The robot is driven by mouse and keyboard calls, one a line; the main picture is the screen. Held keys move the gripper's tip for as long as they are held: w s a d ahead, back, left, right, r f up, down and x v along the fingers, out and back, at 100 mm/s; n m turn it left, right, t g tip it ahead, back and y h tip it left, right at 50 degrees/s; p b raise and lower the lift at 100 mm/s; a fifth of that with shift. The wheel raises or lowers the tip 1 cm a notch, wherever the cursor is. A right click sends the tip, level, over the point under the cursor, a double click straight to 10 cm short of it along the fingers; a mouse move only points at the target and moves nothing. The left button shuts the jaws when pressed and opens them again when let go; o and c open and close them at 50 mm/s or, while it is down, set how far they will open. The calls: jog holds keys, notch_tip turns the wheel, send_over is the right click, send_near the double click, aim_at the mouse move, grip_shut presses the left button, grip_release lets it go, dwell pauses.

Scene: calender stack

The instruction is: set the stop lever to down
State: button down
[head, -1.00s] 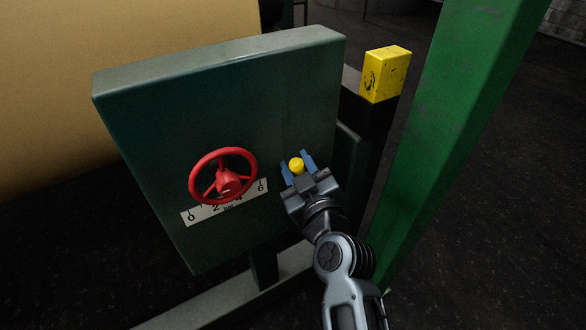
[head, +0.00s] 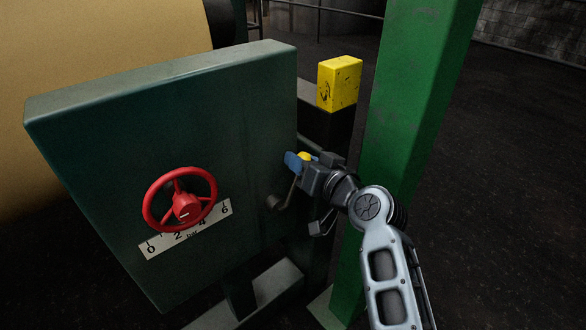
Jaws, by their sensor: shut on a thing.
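The stop lever has a yellow knob (head: 305,155) and a thin dark shaft (head: 293,188) on the right part of the green panel. The shaft runs from a dark pivot (head: 277,203) up and slightly right to the knob, so the lever points up. My gripper (head: 301,159) comes in from the right with its blue fingers shut on the knob. The fingers hide part of the knob.
A red handwheel (head: 180,200) over a white number scale (head: 187,230) is left of the lever on the green panel (head: 100,140). A yellow-topped dark post (head: 340,84) and a thick green column (head: 415,100) stand close behind my arm.

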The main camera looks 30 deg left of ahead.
jog(key=shift+w+d+f+m, duration=0.25)
jog(key=shift+w+f+m, duration=0.1)
jog(key=shift+w+m, duration=0.2)
jog(key=shift+w, duration=0.1)
jog(key=c, duration=0.8)
grip_release()
jog(key=v, duration=0.8)
jog(key=shift+w, duration=0.1)
